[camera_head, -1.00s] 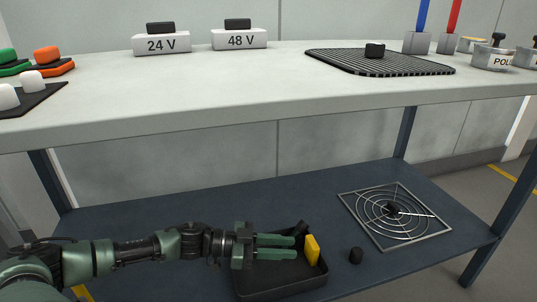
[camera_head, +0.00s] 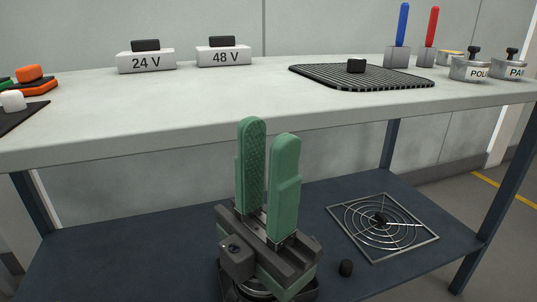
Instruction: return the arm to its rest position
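My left gripper (camera_head: 268,136) is large and close to the camera in the head view, its two green fingers pointing up. The fingers stand apart with a gap between them, and nothing is held there. The fingers overlap the table's front edge in the picture. The gripper hides most of the black tray on the lower shelf, and only a dark strip shows at the bottom that may be part of it. My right gripper is not in view.
The white tabletop (camera_head: 190,102) holds a 24 V block (camera_head: 146,60), a 48 V block (camera_head: 223,54), a black ribbed mat (camera_head: 330,75), blue (camera_head: 402,22) and red (camera_head: 433,22) tools in holders, and tins.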

